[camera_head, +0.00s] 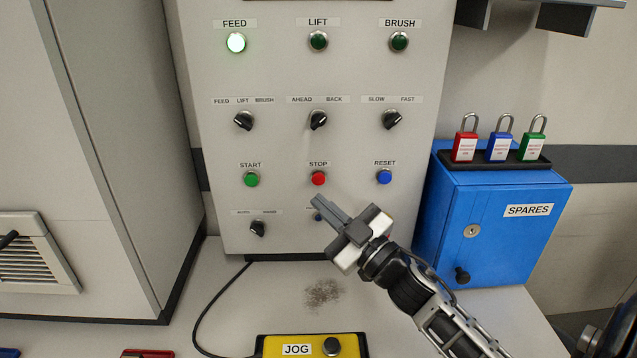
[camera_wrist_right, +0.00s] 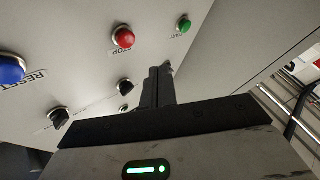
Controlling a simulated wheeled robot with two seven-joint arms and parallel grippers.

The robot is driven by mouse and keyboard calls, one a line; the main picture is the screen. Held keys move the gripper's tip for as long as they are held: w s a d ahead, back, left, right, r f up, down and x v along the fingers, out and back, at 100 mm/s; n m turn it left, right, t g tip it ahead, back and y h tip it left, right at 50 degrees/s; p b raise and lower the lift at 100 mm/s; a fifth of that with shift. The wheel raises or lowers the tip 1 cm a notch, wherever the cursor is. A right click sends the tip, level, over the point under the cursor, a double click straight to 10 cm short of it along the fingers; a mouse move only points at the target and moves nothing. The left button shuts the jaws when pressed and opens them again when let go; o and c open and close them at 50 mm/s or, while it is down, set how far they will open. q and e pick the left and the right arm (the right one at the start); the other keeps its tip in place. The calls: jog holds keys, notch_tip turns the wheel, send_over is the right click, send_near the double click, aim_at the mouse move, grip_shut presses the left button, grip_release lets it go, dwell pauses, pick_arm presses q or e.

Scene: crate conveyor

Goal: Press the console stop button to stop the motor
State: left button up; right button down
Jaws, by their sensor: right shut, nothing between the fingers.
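The grey console (camera_head: 285,130) stands upright with labelled lamps, selectors and buttons. The red STOP button (camera_head: 318,178) sits between the green START button (camera_head: 251,178) and the blue RESET button (camera_head: 384,176). The FEED lamp (camera_head: 236,42) is lit; the LIFT and BRUSH lamps are dark. My right gripper (camera_head: 316,201) is shut and empty, its fingertips just below the STOP button in the head view. My left gripper is not in view.
A blue SPARES box (camera_head: 490,225) with red, blue and green padlocks on top stands right of the console. A yellow JOG box (camera_head: 310,346) with a cable lies on the worktop in front. A grey cabinet (camera_head: 75,150) stands left. My gripper partly covers a lower panel control.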

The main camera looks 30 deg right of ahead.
aim_at(318, 179)
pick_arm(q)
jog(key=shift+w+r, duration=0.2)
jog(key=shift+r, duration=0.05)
pick_arm(e)
jog(key=shift+w+d, duration=0.55)
jog(key=shift+w, duration=0.35)
jog(key=shift+w+d, duration=0.55)
jog(key=shift+w, duration=0.3)
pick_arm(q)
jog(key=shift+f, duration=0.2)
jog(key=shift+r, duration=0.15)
pick_arm(e)
jog(key=shift+w+d, duration=0.2)
jog(key=shift+w, duration=0.15)
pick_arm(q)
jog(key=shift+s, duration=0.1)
pick_arm(e)
jog(key=shift+w+d, duration=0.1)
jog(key=shift+w, duration=0.05)
dwell(0.5)
